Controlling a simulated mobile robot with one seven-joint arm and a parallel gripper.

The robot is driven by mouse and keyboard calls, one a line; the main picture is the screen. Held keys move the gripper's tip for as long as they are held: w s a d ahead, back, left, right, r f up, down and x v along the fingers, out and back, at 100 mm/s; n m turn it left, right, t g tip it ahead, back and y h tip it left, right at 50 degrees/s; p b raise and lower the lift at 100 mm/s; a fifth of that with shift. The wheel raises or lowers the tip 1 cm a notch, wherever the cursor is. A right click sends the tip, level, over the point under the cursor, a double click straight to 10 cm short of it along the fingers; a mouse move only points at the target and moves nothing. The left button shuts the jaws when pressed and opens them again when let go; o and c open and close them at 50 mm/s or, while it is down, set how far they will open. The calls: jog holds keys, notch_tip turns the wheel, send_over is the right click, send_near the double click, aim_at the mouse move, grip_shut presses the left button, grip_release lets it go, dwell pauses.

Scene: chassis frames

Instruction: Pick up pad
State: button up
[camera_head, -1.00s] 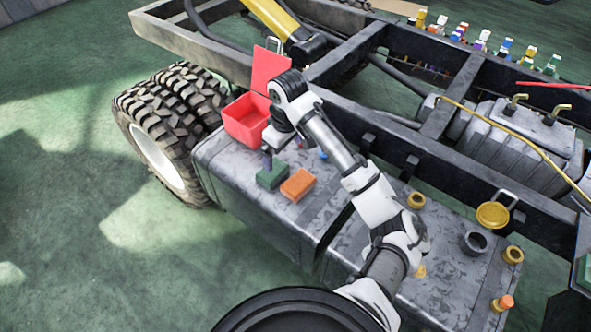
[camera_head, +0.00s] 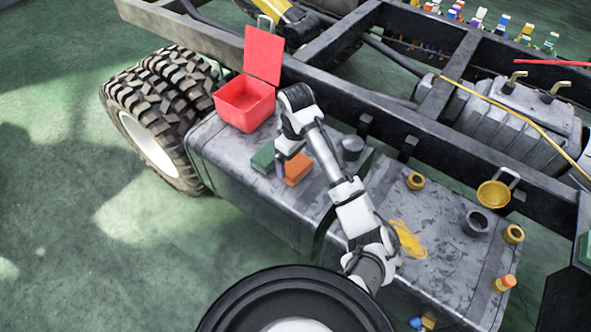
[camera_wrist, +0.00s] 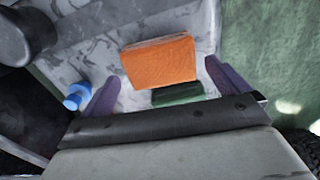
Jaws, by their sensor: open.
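Two block-like pads, one orange (camera_head: 299,170) and one green (camera_head: 264,158), lie side by side on the grey metal tank top. My gripper (camera_head: 281,172) hangs over them, and its purple finger partly covers the place where they meet. In the wrist view my gripper (camera_wrist: 161,74) is open, with a purple finger to each side of the orange pad (camera_wrist: 160,63). Gaps show between the fingers and that pad. The green pad (camera_wrist: 178,94) shows just below it, partly hidden by my gripper body. I cannot tell the gripper's exact height.
An open red box (camera_head: 245,104) with a raised lid stands behind the pads. A grey round can (camera_head: 352,148) is to their right. A small blue part (camera_wrist: 75,97) lies left of my fingers. Yellow rings and a grey cup (camera_head: 475,222) stand farther right. The tank's front edge is nearby.

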aim_at(296, 165)
notch_tip(296, 165, down, 4)
jog(key=shift+w+r+b, duration=0.1)
jog(key=shift+b, duration=0.4)
jog(key=c, duration=0.7)
notch_tip(296, 165, up, 20)
jog(key=p, duration=0.4)
jog(key=shift+p, duration=0.3)
jog(key=shift+a, duration=0.1)
